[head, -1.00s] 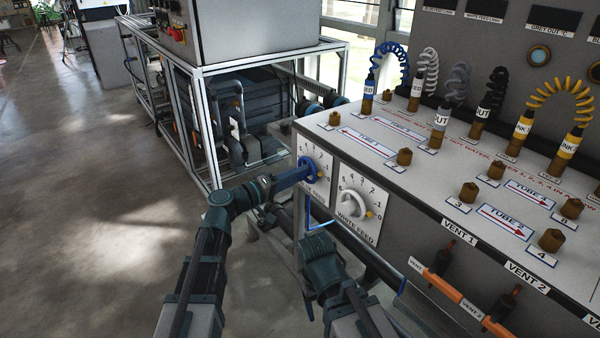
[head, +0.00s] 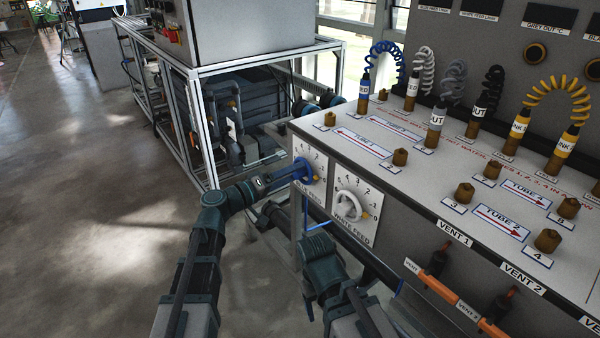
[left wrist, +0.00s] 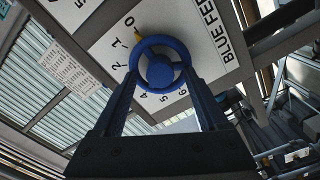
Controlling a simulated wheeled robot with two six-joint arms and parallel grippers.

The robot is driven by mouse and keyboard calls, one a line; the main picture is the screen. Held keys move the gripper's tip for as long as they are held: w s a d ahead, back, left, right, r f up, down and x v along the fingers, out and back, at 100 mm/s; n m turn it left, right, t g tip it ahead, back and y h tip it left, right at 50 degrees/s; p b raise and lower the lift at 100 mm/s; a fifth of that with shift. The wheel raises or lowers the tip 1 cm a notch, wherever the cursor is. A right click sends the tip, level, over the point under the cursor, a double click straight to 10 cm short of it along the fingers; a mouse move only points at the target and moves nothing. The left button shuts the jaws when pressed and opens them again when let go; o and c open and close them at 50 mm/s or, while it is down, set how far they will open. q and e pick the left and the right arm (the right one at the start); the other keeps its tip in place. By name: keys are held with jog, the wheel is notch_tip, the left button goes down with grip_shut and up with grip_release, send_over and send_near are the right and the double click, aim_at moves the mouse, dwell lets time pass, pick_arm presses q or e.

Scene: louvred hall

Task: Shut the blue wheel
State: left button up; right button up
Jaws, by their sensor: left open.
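The blue wheel (head: 304,171) sits on the white BLUE FEED dial plate (head: 312,196) at the left end of the bench front. The left wrist view shows the wheel (left wrist: 160,62) face on, with a yellow pointer beside it near the 0 and 1 marks; I cannot tell the exact reading. My left gripper (head: 291,174) is at the wheel. In the left wrist view its two blue fingers (left wrist: 160,80) stand apart on either side of the wheel's lower part; contact is unclear.
A white wheel (head: 348,206) on the WHITE FEED plate is close to the right of the blue one. Brown pegs, coiled tubes and labels cover the bench top (head: 345,125). Orange vent handles (head: 437,285) stick out at lower right. Open floor (head: 90,200) lies left.

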aim_at(295, 174)
pick_arm(q)
jog(key=v, duration=0.3)
jog(key=shift+s+a+f, duration=0.1)
jog(key=shift+s+a, duration=0.15)
jog(key=shift+s, duration=0.05)
jog(key=shift+s+a, duration=0.5)
jog(key=shift+a, duration=0.05)
jog(key=v, duration=1.4)
jog(key=s+d+f+m+g+y, duration=0.2)
jog(key=s+d+f+g, duration=0.15)
jog(key=d+f, duration=0.3)
jog(key=s+d+f+m+g+y, duration=0.1)
jog(key=s+d+f+g+y, duration=0.2)
jog(key=d+f, duration=0.35)
jog(key=s+a+f+m+g+y, duration=0.2)
jog(key=s+f+g+y, duration=0.3)
jog(key=s+f+y, duration=0.45)
notch_tip(295, 174, up, 33)
jog(key=y+p, duration=0.1)
jog(key=p, duration=3.1)
jog(key=shift+w+a+t, duration=0.15)
jog(key=shift+w+t, duration=0.2)
jog(key=shift+w, duration=0.05)
